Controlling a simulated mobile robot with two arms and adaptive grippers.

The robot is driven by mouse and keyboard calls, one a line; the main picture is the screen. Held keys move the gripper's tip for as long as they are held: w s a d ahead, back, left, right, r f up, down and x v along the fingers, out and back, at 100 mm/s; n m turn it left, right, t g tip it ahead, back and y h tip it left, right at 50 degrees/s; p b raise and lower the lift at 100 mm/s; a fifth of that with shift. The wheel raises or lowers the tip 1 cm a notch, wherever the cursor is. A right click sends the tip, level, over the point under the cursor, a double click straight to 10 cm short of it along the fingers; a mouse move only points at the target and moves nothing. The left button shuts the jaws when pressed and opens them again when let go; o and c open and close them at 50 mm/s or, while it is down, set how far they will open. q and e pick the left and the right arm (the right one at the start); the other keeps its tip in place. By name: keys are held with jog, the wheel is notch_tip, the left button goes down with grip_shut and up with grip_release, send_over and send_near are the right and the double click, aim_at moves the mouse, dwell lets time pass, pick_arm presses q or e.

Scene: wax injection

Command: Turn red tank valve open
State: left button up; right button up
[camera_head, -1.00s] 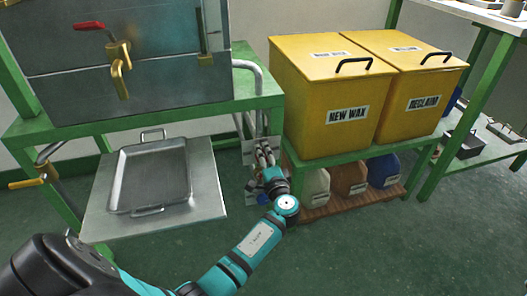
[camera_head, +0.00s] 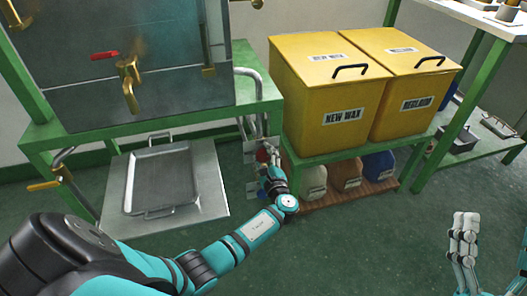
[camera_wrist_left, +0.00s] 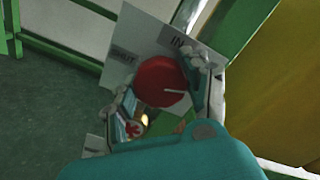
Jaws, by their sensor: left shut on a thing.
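A round red valve knob (camera_wrist_left: 161,82) with a white line mark sits in front of white plates in the left wrist view. In the head view a little of the red knob (camera_head: 262,156) shows at my left gripper (camera_head: 267,168), beside the pipes. My right gripper (camera_head: 465,230) is at the lower right, away from the valve; its finger opening is unclear.
The metal tank (camera_head: 160,60) has a red lever (camera_head: 104,55) and brass taps. A metal tray (camera_head: 160,180) lies on a low shelf. Yellow wax bins (camera_head: 325,105) stand right of the valve, above several jugs (camera_head: 345,172).

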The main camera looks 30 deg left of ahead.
pick_arm(q)
jog(key=m+p, duration=0.1)
jog(key=m, duration=0.2)
jog(key=shift+d+p, duration=0.1)
jog(key=shift+p, duration=0.25)
jog(key=shift+f+m, duration=0.1)
jog(key=shift+m, duration=0.3)
pick_arm(e)
notch_tip(320, 180, down, 10)
jog(key=w+g+h, duration=0.2)
jog(key=w+g, duration=0.1)
jog(key=g, duration=0.3)
jog(key=shift+d+r, duration=0.25)
jog(key=shift+d, duration=0.05)
pick_arm(q)
jog(key=o, duration=1.2)
jog(key=v, duration=1.2)
